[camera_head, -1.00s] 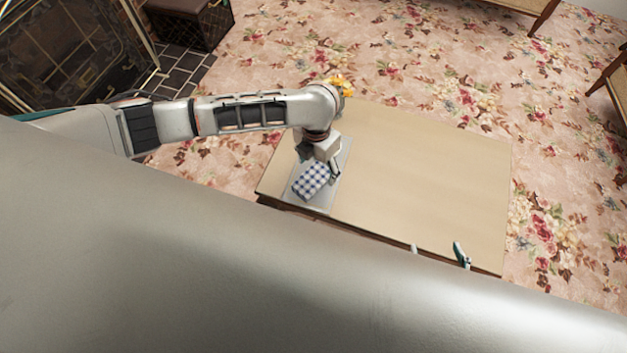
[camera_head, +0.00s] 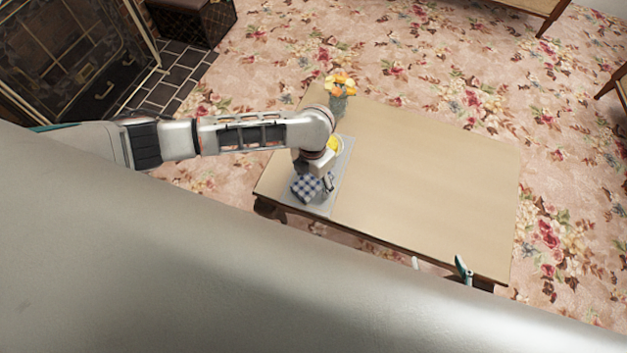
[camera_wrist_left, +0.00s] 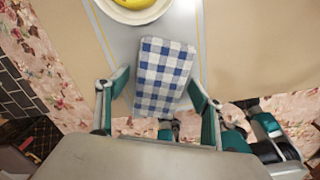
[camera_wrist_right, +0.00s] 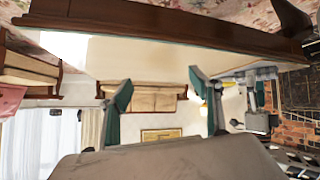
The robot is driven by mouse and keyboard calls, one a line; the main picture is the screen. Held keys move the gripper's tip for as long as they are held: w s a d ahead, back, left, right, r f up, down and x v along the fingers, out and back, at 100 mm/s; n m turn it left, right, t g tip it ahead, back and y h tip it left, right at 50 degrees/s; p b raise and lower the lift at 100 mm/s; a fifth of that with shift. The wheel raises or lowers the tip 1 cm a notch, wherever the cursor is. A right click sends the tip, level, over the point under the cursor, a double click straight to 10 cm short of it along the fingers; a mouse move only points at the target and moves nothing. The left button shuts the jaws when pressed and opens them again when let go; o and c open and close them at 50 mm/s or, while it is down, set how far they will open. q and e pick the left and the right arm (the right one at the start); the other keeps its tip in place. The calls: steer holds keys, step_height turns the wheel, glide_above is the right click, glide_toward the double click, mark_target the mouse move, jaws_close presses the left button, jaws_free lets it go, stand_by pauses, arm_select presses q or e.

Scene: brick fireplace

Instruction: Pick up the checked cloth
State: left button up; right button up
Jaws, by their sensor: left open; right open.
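The blue and white checked cloth (camera_head: 303,189) is a folded block lying on a grey runner (camera_head: 346,158) at the left end of the table. The left wrist view shows the cloth (camera_wrist_left: 163,72) large and slightly tilted, its near end between the fingers of my left gripper (camera_wrist_left: 158,90). That gripper (camera_head: 313,183) is open, with one finger on each side of the cloth; I cannot tell whether either touches it. The wrist hides part of the cloth in the head view. My right gripper (camera_head: 438,264) is open and empty by the table's front edge; it also shows in the right wrist view (camera_wrist_right: 160,84).
A white dish (camera_wrist_left: 162,10) with yellow fruit sits on the runner just beyond the cloth. A vase of orange and yellow flowers (camera_head: 339,98) stands at the back left of the table (camera_head: 430,180). The table's middle and right are clear.

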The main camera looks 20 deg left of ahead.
mark_target(313, 178)
arm_select(q)
steer(key=c, duration=1.3)
steer(key=shift+r, duration=0.1)
steer(key=r+p, duration=0.2)
steer(key=r, duration=0.5)
steer(key=shift+w+r+p, duration=0.2)
steer(key=shift+p, duration=0.15)
steer(key=r+p, duration=0.2)
steer(key=r, duration=0.4)
steer(key=r+p, duration=0.1)
steer(key=r, duration=0.5)
steer(key=shift+s+r+p, duration=0.2)
steer(key=shift+r+p, duration=0.1)
steer(key=shift+p, duration=0.1)
arm_select(e)
steer(key=r, duration=0.1)
steer(key=a+r, duration=0.1)
steer(key=r, duration=0.2)
steer(key=shift+s+a+r, duration=0.25)
steer(key=shift+r, duration=0.05)
arm_select(q)
steer(key=shift+o, duration=1.1)
arm_select(e)
steer(key=shift+d, duration=0.1)
